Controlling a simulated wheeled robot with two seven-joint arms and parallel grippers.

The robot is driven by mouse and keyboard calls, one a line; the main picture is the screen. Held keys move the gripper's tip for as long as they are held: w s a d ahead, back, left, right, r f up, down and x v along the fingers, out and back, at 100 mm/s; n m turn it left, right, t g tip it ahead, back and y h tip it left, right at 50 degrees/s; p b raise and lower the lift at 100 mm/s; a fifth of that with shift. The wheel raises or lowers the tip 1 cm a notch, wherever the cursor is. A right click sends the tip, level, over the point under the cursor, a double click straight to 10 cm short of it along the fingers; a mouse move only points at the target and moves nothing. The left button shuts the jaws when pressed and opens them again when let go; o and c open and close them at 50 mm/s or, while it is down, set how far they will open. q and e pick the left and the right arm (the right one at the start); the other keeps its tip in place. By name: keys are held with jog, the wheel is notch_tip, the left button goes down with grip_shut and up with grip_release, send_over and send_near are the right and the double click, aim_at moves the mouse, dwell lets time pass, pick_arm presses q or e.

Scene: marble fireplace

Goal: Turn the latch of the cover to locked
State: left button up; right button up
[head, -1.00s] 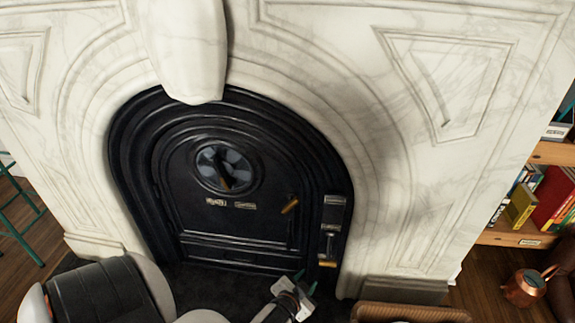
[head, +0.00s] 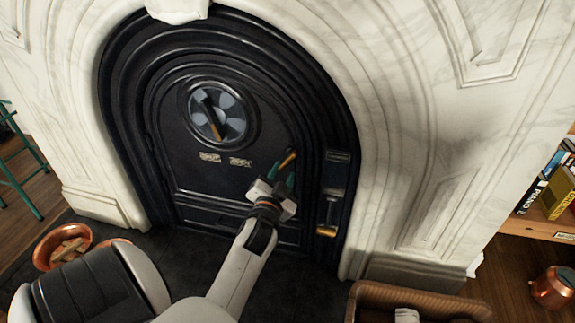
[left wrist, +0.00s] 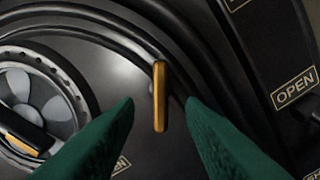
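The cover (head: 185,175) is a black arched door set in the marble fireplace. A short brass-coloured handle (head: 288,159), which looks like the latch, sits on its right side. In the head view it leans slightly right at the top. It stands upright in the picture in the left wrist view (left wrist: 160,97). My left gripper (head: 281,177) is just below the handle. Its green fingers (left wrist: 160,108) are apart, one on each side of the handle with gaps showing. I cannot tell whether the tips reach past it. My right gripper is out of view.
A round vent (head: 217,110) with a brass-tipped knob is left of the handle. A sliding lever with a brass end (head: 326,231) is on the right frame, by an OPEN label (left wrist: 295,89). A basket (head: 440,300) and copper pan (head: 62,245) stand low in front.

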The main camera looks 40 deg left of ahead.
aim_at(287, 164)
pick_arm(q)
jog(key=b+x, duration=0.1)
jog(key=x, duration=0.4)
jog(key=shift+w+a, duration=0.2)
jog(key=shift+w, duration=0.1)
grip_shut()
